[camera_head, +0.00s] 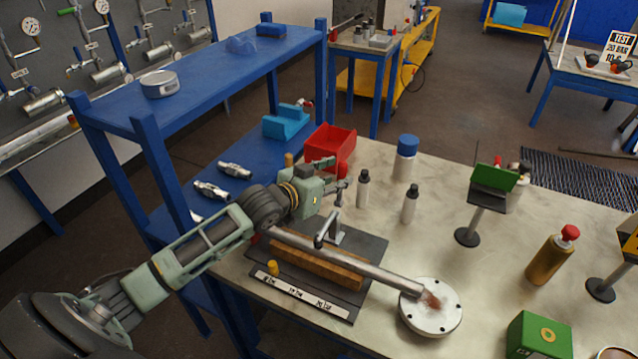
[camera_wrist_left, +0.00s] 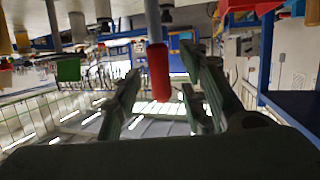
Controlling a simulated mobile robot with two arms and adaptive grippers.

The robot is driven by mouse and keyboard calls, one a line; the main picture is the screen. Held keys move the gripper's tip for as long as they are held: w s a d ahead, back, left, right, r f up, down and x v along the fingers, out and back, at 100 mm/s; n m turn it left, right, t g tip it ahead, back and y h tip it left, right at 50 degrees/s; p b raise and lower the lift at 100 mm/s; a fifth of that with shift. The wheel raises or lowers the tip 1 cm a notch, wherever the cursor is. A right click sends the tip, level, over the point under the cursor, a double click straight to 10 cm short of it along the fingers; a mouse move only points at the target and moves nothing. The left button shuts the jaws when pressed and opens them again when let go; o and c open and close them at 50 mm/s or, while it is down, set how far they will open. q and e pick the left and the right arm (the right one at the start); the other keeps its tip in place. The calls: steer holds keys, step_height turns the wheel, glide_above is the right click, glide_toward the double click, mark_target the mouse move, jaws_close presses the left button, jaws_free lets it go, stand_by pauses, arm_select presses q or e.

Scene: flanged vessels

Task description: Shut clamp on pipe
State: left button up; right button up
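A grey metal pipe (camera_head: 365,265) lies along a brown block (camera_head: 318,264) on a dark base plate (camera_head: 372,248), its right end at a round bolted flange (camera_head: 430,318). A metal clamp (camera_head: 332,232) stands at the pipe's middle, its handle rising toward my left gripper. My left gripper (camera_head: 336,178) is above the clamp. In the left wrist view, the clamp's red handle grip (camera_wrist_left: 159,72) shows between the fingers of the left gripper (camera_wrist_left: 165,92). The fingers are apart, with gaps on both sides of the grip. My right gripper is in neither view.
A red bin (camera_head: 330,148) stands behind the gripper. Two grey bottles (camera_head: 363,189) (camera_head: 410,204) and a blue-capped bottle (camera_head: 405,160) stand behind the pipe. A blue shelf (camera_head: 225,65) rises at the left. The table between the bottles and the flange is clear.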

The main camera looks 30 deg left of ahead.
arm_select(q)
steer(key=v, duration=1.1)
steer(key=shift+w+f, duration=0.1)
